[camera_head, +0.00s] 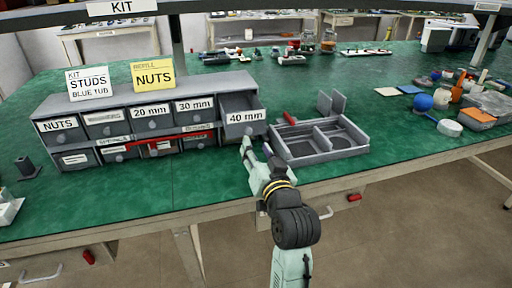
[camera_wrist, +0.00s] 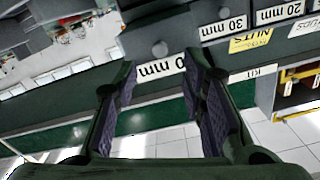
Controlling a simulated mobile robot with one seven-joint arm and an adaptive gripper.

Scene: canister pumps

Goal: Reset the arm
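My arm reaches over the front edge of the green table, and my gripper (camera_head: 257,147) is just in front of the 40 mm drawer (camera_head: 243,116). In the wrist view my gripper (camera_wrist: 160,64) is open, with a wide gap and nothing held between its fingers. The 40 mm drawer front (camera_wrist: 157,68) and its round knob (camera_wrist: 160,48) show beyond and between the fingertips. No finger is seen gripping the knob. The drawer is pulled out from the grey cabinet (camera_head: 150,95).
A grey divided tray (camera_head: 318,140) stands close to the right of my gripper. The other drawers look shut. Signs for studs (camera_head: 89,83) and nuts (camera_head: 153,74) stand on the cabinet.

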